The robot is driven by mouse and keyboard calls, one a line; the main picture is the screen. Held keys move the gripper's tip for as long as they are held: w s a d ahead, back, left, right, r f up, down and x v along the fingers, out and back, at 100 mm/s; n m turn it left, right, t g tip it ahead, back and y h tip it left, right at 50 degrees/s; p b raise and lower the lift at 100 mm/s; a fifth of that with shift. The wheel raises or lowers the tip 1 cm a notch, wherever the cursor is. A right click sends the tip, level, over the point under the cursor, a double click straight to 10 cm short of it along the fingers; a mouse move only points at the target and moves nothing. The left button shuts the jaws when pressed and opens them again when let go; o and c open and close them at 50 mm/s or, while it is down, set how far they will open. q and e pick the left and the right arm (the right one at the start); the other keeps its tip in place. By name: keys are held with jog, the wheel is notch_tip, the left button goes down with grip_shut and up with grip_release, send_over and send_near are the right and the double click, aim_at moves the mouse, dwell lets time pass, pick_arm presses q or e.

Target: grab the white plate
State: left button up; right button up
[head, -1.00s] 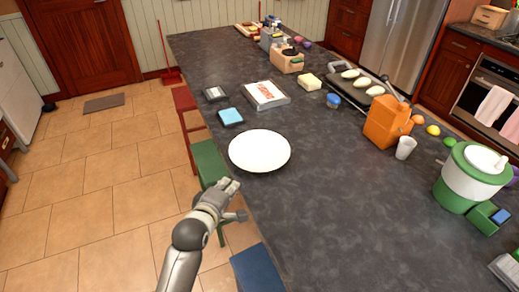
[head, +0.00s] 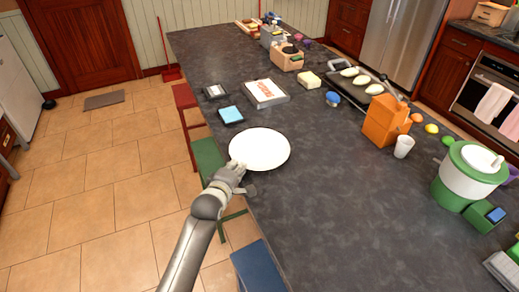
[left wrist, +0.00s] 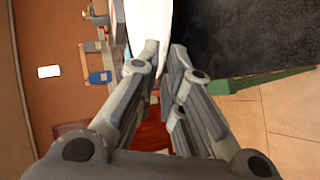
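The white plate (head: 260,148) lies on the dark countertop near its left edge. My left gripper (head: 236,170) is at the plate's near-left rim, reaching in over the counter edge. In the left wrist view the plate (left wrist: 148,18) shows as a white strip, seen edge-on, running down to the fingertips. The two fingers (left wrist: 164,50) stand apart, with the rim seemingly in the gap between them. I cannot tell whether either finger touches it. My right gripper is not in view.
A blue sponge-like item (head: 230,115) and a tray with a printed sheet (head: 265,93) lie behind the plate. An orange container (head: 386,121) and a white cup (head: 403,146) stand to the right. Stools (head: 208,160) line the left side. The counter right of the plate is clear.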

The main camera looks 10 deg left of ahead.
pick_arm(q)
jog(key=shift+x, duration=1.65)
grip_shut()
jog(key=shift+r, duration=0.3)
